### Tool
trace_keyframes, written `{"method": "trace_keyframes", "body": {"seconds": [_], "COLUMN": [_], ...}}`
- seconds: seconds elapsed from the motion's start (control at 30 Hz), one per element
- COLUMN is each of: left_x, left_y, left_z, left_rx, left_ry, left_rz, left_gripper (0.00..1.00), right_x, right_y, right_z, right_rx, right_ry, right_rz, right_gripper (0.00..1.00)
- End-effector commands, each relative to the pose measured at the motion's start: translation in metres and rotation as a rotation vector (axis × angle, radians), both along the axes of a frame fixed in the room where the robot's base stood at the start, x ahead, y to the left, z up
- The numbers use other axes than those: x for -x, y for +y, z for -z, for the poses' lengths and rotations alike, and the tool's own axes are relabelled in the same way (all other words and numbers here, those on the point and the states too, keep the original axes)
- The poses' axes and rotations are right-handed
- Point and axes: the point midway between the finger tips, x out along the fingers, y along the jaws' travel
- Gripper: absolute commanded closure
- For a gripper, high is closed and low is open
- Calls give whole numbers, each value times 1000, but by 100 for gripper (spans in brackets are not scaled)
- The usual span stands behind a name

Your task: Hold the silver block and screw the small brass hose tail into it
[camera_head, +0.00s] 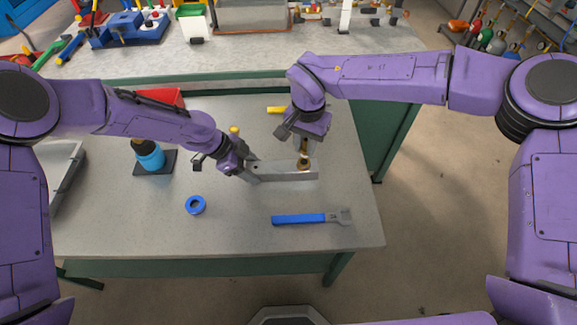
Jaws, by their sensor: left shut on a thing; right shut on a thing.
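The silver block (285,172) lies on the grey table as a long bar. My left gripper (249,170) is shut on its left end. My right gripper (304,146) points down over the right part of the block. It is shut on the small brass hose tail (304,161), which stands upright at the block's top. I cannot tell how deep the hose tail sits in the block. Its upper part is partly hidden by the fingers.
A blue-handled wrench (300,218) lies in front of the block. A blue ring (195,204) lies to the left. A blue bottle (149,157) stands on a dark pad. A yellow piece (276,110) lies behind. The table's front right is clear.

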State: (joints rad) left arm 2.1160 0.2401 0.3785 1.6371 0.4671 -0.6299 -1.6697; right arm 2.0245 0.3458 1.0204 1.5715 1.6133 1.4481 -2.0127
Motion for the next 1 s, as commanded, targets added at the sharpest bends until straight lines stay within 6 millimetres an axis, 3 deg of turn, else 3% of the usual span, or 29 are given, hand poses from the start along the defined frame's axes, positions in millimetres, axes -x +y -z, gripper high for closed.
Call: {"method": "trace_keyframes", "body": {"seconds": [0.1, 0.17, 0.6, 1.0], "left_x": [2, 2, 2, 3], "left_y": [3, 3, 2, 1], "left_z": [4, 4, 4, 4], "left_rx": [-7, -7, -6, -5], "left_ry": [5, 5, 6, 7], "left_rz": [1, 1, 4, 5], "left_gripper": [100, 100, 100, 100], "right_x": [-1, 0, 0, 0], "right_y": [0, 0, -1, 0], "right_z": [-23, -28, 16, 24], "right_rx": [-2, -2, 0, -1], "right_ry": [-5, -3, 0, -2], "right_rz": [2, 0, 1, 1], "right_gripper": [100, 100, 100, 100]}}
